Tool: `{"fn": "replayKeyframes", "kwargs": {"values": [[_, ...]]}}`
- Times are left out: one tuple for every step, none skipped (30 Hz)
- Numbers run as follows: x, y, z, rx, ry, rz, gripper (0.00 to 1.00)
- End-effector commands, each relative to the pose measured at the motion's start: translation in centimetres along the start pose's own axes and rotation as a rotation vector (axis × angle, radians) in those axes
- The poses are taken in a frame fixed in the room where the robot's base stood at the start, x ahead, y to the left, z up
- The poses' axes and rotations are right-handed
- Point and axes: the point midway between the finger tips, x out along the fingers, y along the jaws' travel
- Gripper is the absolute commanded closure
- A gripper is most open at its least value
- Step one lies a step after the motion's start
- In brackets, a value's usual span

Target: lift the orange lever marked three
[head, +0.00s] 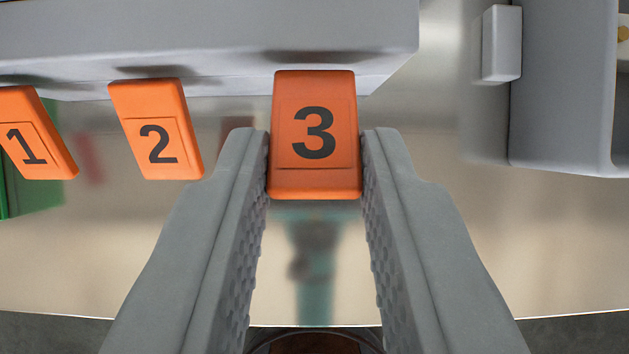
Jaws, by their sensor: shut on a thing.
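The orange lever marked three (314,182) sticks out from the grey dispenser frame (220,35) at the top of the head view. My gripper (315,145) is shut on this lever, with one finger against its left side and one against its right side. The number on its face is fully visible between the fingertips. The orange lever marked two (158,128) and the orange lever marked one (36,135) hang to the left, apart from my gripper.
A grey box-like housing (565,80) with a small block (501,44) on its side stands at the upper right. A green object (25,190) shows at the left edge. The pale glossy surface (90,260) below is clear at both sides of my fingers.

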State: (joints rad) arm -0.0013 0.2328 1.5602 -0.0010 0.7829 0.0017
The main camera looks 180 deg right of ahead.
Motion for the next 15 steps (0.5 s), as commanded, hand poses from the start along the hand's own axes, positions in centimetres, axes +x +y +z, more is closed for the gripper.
{"fn": "replayKeyframes", "kwargs": {"values": [[-0.07,0.00,-0.22,0.000,-0.011,0.000,0.99],[-0.09,0.00,-0.28,0.000,-0.018,0.000,0.99],[-0.10,0.00,-0.31,0.000,-0.028,0.000,0.99],[-0.09,0.00,-0.31,0.000,-0.034,0.000,0.99],[-0.08,0.00,-0.33,0.000,-0.039,0.000,0.99],[-0.07,0.00,-0.35,0.000,-0.045,0.000,0.99],[-0.08,0.00,-0.35,0.000,-0.048,0.000,0.99],[-0.09,0.00,-0.36,0.000,-0.051,0.000,0.99],[-0.10,0.00,-0.37,0.000,-0.054,0.000,0.99],[-0.11,0.00,-0.37,0.000,-0.055,0.000,0.99],[-0.11,0.00,-0.38,0.000,-0.056,0.000,0.99],[-0.12,0.00,-0.38,0.000,-0.057,0.000,0.99],[-0.12,0.00,-0.38,0.000,-0.057,0.000,0.99],[-0.12,0.00,-0.38,0.000,-0.057,0.000,0.99],[-0.12,0.00,-0.38,0.000,-0.057,0.000,0.99]]}}
